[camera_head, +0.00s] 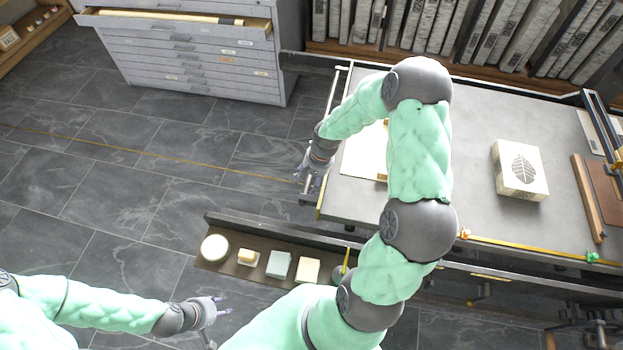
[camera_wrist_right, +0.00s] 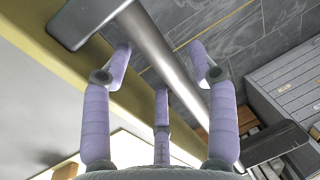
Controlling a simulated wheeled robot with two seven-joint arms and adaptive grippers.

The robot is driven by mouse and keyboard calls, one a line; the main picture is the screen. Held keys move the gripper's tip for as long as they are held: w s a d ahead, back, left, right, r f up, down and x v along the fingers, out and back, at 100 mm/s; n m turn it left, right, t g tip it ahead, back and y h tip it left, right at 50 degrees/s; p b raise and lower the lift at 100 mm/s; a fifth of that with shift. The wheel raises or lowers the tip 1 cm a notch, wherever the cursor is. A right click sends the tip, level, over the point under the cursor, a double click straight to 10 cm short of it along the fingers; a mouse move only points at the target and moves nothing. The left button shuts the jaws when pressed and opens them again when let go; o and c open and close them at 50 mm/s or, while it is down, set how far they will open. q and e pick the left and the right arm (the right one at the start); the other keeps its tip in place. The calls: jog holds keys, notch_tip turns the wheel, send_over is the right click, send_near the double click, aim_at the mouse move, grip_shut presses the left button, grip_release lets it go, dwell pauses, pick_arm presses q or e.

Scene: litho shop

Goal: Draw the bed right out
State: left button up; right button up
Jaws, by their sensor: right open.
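The press bed (camera_head: 470,125) is a wide flat grey slab with a yellowish left edge. A metal bar handle (camera_head: 336,92) runs along that left end on dark brackets. In the right wrist view the bar (camera_wrist_right: 152,42) crosses diagonally by the fingertips of my right gripper (camera_wrist_right: 160,72). In the head view my right gripper (camera_head: 310,175) is open at the near part of the handle, its fingers not closed on it. My left gripper (camera_head: 220,308) is open and empty at the lower left, away from the bed. My right arm hides part of the bed.
A stone block with a leaf picture (camera_head: 518,168) and a pale sheet (camera_head: 362,158) lie on the bed. A shelf (camera_head: 225,262) with several small items runs along the near side. A drawer cabinet (camera_head: 200,60) stands beyond; the tiled floor left of the bed is clear.

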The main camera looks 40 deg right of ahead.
jog(key=shift+f, duration=0.1)
grip_shut()
jog(key=shift+w+a, duration=0.4)
jog(key=shift+w, duration=0.1)
jog(key=w+a+b, duration=0.3)
jog(key=w+a, duration=1.4)
jog(key=w, duration=0.4)
jog(key=shift+w, duration=0.25)
jog(key=shift+a, duration=0.15)
jog(key=shift+c, duration=1)
grip_release()
jog(key=shift+w, duration=0.1)
jog(key=shift+o, duration=1)
jog(key=shift+w, duration=0.1)
